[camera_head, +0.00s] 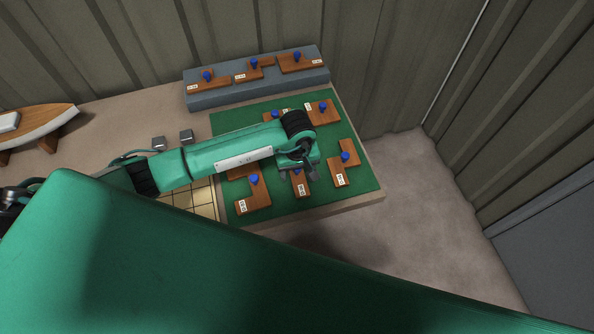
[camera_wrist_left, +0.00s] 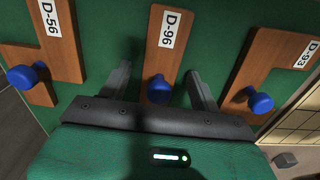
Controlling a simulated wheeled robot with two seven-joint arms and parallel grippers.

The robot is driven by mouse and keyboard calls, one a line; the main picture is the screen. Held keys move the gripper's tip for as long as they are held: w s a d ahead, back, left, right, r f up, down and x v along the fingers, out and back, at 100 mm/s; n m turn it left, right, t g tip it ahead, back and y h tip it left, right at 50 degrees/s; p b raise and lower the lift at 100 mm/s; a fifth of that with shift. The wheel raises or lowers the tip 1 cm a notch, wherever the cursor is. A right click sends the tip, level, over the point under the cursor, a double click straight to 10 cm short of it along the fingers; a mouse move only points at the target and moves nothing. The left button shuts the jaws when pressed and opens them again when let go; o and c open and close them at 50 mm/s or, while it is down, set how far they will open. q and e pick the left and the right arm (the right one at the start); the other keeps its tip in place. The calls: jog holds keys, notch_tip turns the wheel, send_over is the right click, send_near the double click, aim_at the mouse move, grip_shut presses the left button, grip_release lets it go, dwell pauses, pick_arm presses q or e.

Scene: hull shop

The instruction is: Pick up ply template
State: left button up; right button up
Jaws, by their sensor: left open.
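Several brown ply templates with blue knobs and white labels lie on a green mat (camera_head: 222,126). My left gripper (camera_head: 301,169) is open above the front middle template (camera_head: 303,189). In the left wrist view this template is labelled D-96 (camera_wrist_left: 172,62), and its blue knob (camera_wrist_left: 158,89) shows between the two open fingers (camera_wrist_left: 160,72), which appear apart from it. Template D-56 (camera_wrist_left: 62,62) is at the left and template D-93 (camera_wrist_left: 283,60) at the right of that view. My left arm hides part of the mat and some templates in the head view. My right gripper is not seen.
A grey stepped block (camera_head: 255,91) behind the mat holds three more templates. A gridded yellow panel (camera_head: 196,200) is left of the mat. Two small grey blocks (camera_head: 186,136) and a boat model (camera_head: 42,123) are farther left. The bench edge is right of the mat.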

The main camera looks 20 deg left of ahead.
pick_arm(q)
jog(key=c, duration=1.1)
